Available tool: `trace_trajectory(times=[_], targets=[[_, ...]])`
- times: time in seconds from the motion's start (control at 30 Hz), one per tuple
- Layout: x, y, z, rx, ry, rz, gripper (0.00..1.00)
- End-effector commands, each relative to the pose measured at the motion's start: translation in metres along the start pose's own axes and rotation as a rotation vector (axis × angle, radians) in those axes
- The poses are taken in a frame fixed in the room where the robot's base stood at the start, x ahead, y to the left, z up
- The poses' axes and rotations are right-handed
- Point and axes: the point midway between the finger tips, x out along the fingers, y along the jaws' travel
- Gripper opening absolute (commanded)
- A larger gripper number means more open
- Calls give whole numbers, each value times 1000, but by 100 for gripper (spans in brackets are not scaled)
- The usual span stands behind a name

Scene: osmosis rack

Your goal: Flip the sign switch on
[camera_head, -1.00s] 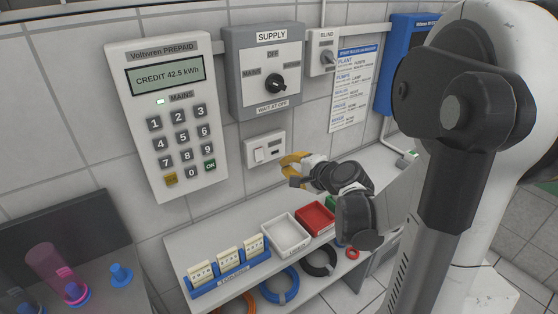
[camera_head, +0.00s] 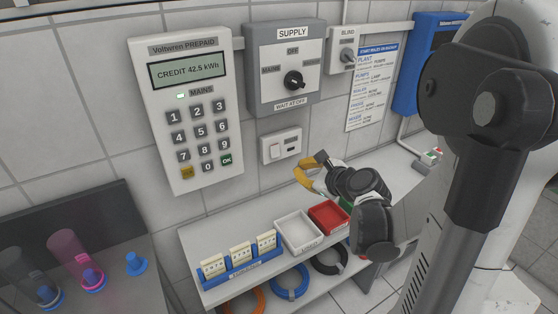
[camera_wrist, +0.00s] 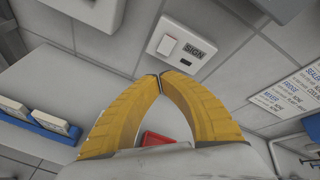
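The sign switch is a white rocker (camera_wrist: 168,46) on a pale wall plate (camera_wrist: 182,47), beside a dark label reading SIGN in the wrist view. In the head view the plate (camera_head: 281,146) sits on the tiled wall below the SUPPLY box, with the rocker (camera_head: 275,151) on its left. My gripper (camera_wrist: 160,77) has yellow fingers whose tips meet with nothing between them. The fingertips appear just below the plate in the wrist view. In the head view my gripper (camera_head: 299,170) is just right of and below the plate. Whether the tips touch the wall cannot be told.
The SUPPLY box (camera_head: 252,70) with its black knob is above the plate. The prepaid meter keypad (camera_head: 163,100) is to the left. Below is a shelf (camera_head: 190,243) with a white tray (camera_head: 283,222), a red tray (camera_head: 341,207) and a blue holder (camera_head: 262,258).

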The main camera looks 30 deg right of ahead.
Motion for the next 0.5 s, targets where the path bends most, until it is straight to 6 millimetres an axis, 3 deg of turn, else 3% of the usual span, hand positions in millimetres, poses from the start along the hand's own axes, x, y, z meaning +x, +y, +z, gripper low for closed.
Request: trace_trajectory(times=[0.2,0.5], targets=[[-1,6,0,439,0,0,0],[-2,9,-1,661,0,0,0]])
